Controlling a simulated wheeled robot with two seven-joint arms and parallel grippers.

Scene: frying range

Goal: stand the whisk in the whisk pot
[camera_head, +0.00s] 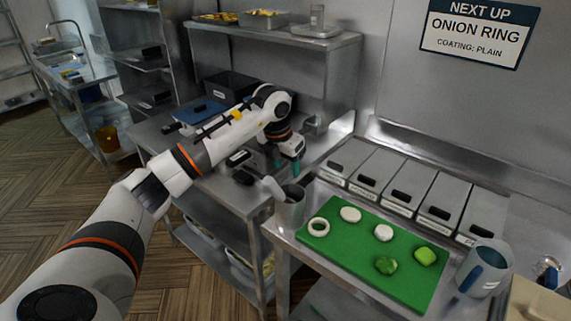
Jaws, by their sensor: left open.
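A small wire-and-blue object that looks like the whisk (548,270) is at the right edge, partly cut off and too small to make out fully. A grey metal pot (291,207) stands at the left end of the front counter; it may be the whisk pot. A pale, rounded piece leans at its rim, and I cannot tell whether it is inside. My left gripper (286,164) is open, teal fingertips pointing down, above and behind the grey pot. Nothing shows between its fingers. My right gripper is out of view.
A grey-blue jug (483,268) stands right of the board. A steel shelf (280,38) overhangs the left counter, close to my left arm.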

